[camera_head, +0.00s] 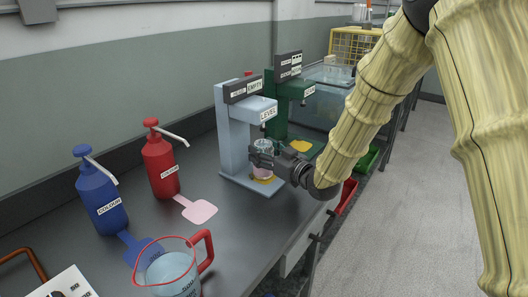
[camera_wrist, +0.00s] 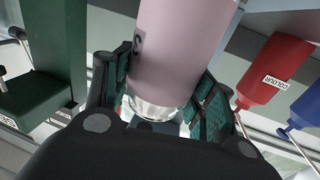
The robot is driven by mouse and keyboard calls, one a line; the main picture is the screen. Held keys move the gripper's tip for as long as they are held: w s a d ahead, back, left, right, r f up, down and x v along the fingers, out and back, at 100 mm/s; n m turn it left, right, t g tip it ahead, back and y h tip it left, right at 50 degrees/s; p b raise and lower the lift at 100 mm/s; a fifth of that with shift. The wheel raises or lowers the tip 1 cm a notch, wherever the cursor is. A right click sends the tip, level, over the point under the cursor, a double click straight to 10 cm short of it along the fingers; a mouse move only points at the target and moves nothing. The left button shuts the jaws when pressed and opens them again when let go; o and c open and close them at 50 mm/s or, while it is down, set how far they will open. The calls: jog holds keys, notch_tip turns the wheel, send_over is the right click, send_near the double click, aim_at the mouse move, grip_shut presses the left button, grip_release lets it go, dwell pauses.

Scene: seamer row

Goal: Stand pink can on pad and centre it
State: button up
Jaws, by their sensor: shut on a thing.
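The pink can (camera_head: 262,171) is at the pale blue machine, low over its base, with a clear upper part and pink below. In the wrist view the pink can (camera_wrist: 180,45) fills the space between the fingers. My gripper (camera_head: 266,159) is shut on it from the right; the fingers (camera_wrist: 165,92) touch both sides. A yellow pad (camera_head: 269,181) shows in part under the can on the machine's base. The can looks about upright. Whether its bottom touches the pad, and how well centred it is, I cannot tell.
The pale blue machine (camera_head: 229,135) stands close behind the can. A green machine (camera_head: 278,110) with another yellow pad (camera_head: 301,146) is beyond. Red (camera_head: 161,165) and blue (camera_head: 98,197) pump bottles and a red-handled jug (camera_head: 170,272) stand left. The bench between is mostly clear.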

jog(key=shift+f, duration=0.15)
jog(key=o, duration=1.4)
jog(key=shift+c, duration=0.2)
jog(key=shift+d, duration=0.1)
jog(key=v, duration=1.2)
jog(key=shift+r, duration=0.25)
